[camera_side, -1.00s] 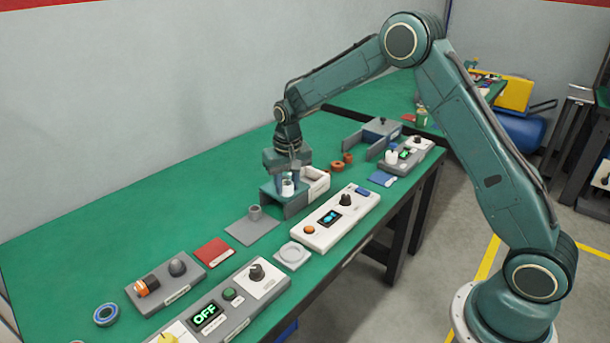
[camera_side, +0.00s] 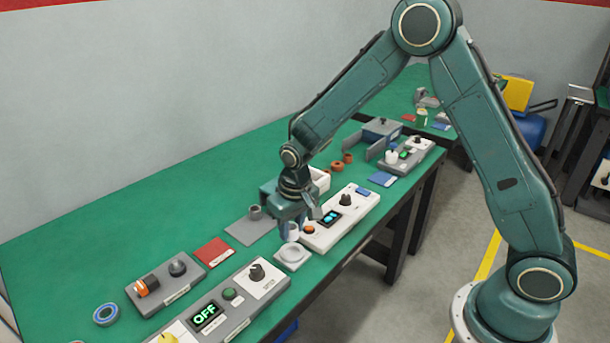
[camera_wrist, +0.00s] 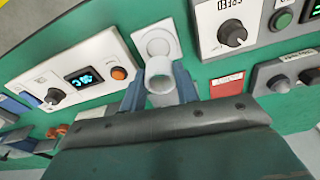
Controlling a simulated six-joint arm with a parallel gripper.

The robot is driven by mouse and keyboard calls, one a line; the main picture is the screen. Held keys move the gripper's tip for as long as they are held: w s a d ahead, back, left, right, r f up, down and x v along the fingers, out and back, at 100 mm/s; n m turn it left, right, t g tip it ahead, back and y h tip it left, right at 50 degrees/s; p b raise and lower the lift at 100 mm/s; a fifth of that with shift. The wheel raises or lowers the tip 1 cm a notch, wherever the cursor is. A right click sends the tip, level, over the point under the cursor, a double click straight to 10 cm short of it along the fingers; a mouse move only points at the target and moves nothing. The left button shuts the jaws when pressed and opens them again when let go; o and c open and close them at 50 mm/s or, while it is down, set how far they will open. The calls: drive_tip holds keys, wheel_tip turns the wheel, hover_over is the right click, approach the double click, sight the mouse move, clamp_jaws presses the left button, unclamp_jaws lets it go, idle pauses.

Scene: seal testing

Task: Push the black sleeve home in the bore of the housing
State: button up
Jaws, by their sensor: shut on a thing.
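My gripper (camera_side: 292,226) is shut on a white hollow cylinder (camera_wrist: 159,73), which hangs between the bluish fingertips with its open end showing in the wrist view. In the side view the white cylinder (camera_side: 293,235) is over the back edge of a white square pad (camera_side: 293,256) with a round seat. I cannot tell if it touches the pad, which also shows in the wrist view (camera_wrist: 148,32). A short dark grey hollow piece (camera_side: 255,212) stands on a grey plate (camera_side: 240,231), behind and left of my gripper. I cannot make out for certain which piece is the black sleeve.
A white panel (camera_side: 326,238) with an orange button and a knob lies just right of the pad. A grey panel reading OFF (camera_side: 237,302) lies in front. A red mat (camera_side: 214,252) lies left. A white tray (camera_side: 320,178) is partly hidden behind my gripper. Green table is clear at back left.

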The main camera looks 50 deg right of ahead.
drive_tip(key=shift+f, duration=2)
drive_tip(key=shift+f, duration=0.45)
drive_tip(key=o, duration=2)
drive_tip(key=shift+c, duration=0.2)
drive_tip(key=shift+r, duration=0.25)
drive_tip(key=shift+r, duration=0.35)
drive_tip(key=shift+r, duration=0.35)
drive_tip(key=shift+s+r, duration=0.1)
drive_tip(key=shift+r, duration=0.25)
drive_tip(key=shift+r, duration=0.35)
